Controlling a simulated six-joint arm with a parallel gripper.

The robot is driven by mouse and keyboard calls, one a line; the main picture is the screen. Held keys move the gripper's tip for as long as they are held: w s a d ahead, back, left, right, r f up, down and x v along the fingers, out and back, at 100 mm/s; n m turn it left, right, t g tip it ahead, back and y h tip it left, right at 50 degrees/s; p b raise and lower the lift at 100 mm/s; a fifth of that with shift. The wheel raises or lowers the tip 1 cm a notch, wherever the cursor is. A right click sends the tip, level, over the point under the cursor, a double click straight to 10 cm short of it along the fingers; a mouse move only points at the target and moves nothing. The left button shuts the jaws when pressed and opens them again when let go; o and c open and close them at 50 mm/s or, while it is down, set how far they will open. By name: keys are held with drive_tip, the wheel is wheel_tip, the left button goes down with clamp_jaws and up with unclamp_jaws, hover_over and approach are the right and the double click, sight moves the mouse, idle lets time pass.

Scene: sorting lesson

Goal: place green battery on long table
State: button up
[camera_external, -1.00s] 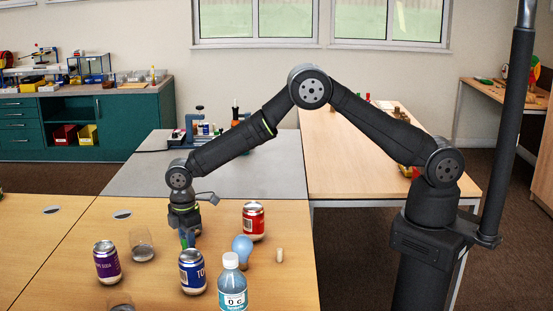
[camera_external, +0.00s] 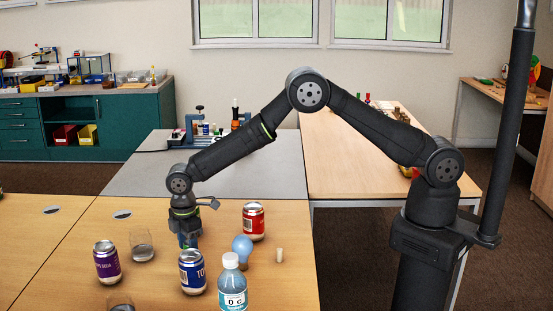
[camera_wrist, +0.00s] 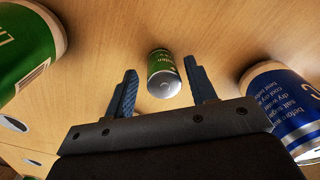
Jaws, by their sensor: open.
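The green battery (camera_wrist: 163,75) is a small green cylinder with a silver end, in the wrist view on the wood surface. It lies in line with the gap between the two blue fingers of my gripper (camera_wrist: 163,88), which are open on either side of it. In the external view my gripper (camera_external: 188,241) points down low over the near wood table (camera_external: 60,235), and the battery is hidden there. A long light wood table (camera_external: 345,165) runs back at the right, behind my arm.
A blue can (camera_external: 193,272), purple can (camera_external: 107,262), red can (camera_external: 253,222), light bulb (camera_external: 242,246), bottle (camera_external: 232,285) and clear glass (camera_external: 141,246) stand around my gripper. In the wrist view a green can (camera_wrist: 25,50) is at left. A grey table (camera_external: 220,175) lies behind.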

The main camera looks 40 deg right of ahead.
wheel_tip(320, 180, up, 16)
drive_tip(key=shift+f, duration=0.15)
drive_tip(key=shift+s+r, duration=0.1)
drive_tip(key=shift+r, duration=0.55)
drive_tip(key=shift+c, duration=1.1)
